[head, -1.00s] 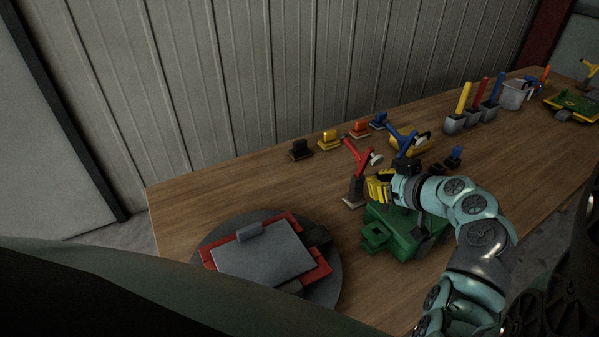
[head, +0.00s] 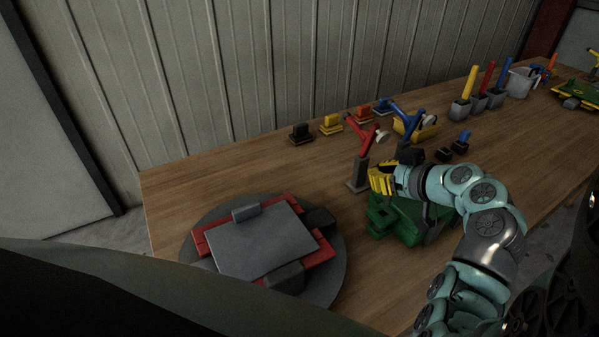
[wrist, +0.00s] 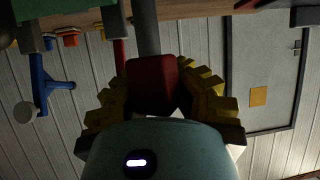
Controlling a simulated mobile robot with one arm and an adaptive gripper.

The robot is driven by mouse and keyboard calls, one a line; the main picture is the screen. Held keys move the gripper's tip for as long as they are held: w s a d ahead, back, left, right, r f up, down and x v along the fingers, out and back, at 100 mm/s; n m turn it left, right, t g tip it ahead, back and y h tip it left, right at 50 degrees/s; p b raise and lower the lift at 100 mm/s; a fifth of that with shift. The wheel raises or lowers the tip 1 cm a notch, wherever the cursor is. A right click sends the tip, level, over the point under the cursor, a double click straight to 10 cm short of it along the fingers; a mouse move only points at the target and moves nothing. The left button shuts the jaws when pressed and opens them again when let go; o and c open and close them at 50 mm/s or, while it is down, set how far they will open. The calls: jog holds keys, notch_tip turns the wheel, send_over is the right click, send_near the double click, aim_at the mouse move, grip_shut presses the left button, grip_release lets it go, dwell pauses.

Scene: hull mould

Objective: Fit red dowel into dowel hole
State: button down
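My gripper (head: 382,179), with yellow fingers, is above the far left edge of a green block-like fixture (head: 402,226), beside a red tool on a grey post (head: 358,176). In the wrist view, which is upside down, the fingers (wrist: 155,90) are closed on both sides of a dark red block (wrist: 152,82), apparently the red dowel. A grey shaft (wrist: 146,28) runs from it toward the table side. In the head view the held piece is hidden by the fingers. I cannot make out a dowel hole; part of the green fixture is covered by my arm.
A grey round turntable (head: 330,281) with a red-edged grey plate (head: 262,247) is at the front left. Small coloured blocks and a blue lamp-like tool (head: 405,118) stand behind. Coloured sticks in grey holders (head: 480,102) stand farther right. Bare table (head: 200,180) lies at left.

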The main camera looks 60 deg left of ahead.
aim_at(376, 207)
jog(key=shift+f+b, duration=0.55)
jog(key=shift+f, duration=0.25)
jog(key=shift+b, duration=1.25)
dwell(1.3)
jog(key=shift+f+b, duration=2.6)
jog(key=shift+b, duration=0.15)
jog(key=c, duration=1.1)
grip_release()
jog(key=shift+o, duration=0.2)
jog(key=shift+w+d+r, duration=0.1)
jog(key=shift+d+r, duration=0.25)
jog(key=shift+d, duration=0.1)
jog(key=v, duration=1.1)
jog(key=shift+s, duration=0.2)
